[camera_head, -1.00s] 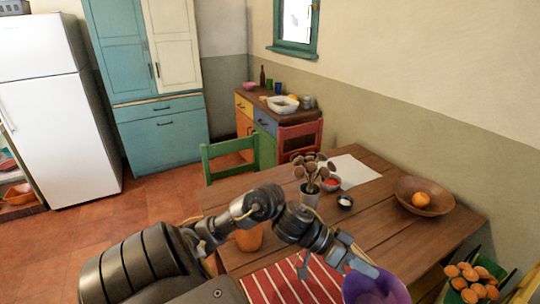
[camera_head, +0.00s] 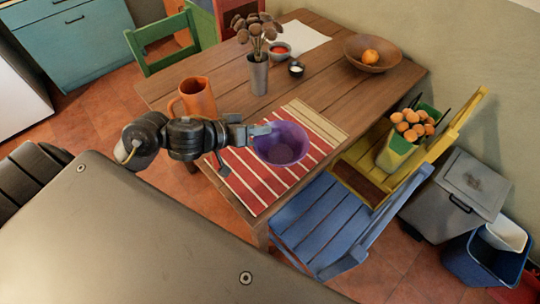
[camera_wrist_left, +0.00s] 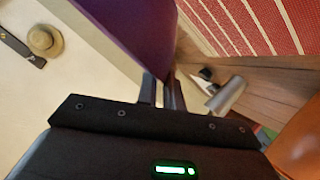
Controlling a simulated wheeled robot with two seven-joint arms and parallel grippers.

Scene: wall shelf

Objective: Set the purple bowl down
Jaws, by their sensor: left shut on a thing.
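My left gripper (camera_head: 259,130) is shut on the bowl's left rim. In the left wrist view the fingers (camera_wrist_left: 161,92) pinch the purple wall (camera_wrist_left: 130,28), and the striped mat (camera_wrist_left: 262,25) shows beside it. I cannot tell whether the bowl's base touches the mat. My right gripper is not in view.
An orange mug (camera_head: 199,97) stands behind my left arm. A vase (camera_head: 259,75), small bowls and a wooden bowl (camera_head: 373,60) with an orange fruit are farther back. A blue chair (camera_head: 320,220) and a yellow chair (camera_head: 385,160) stand at the table's near right side.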

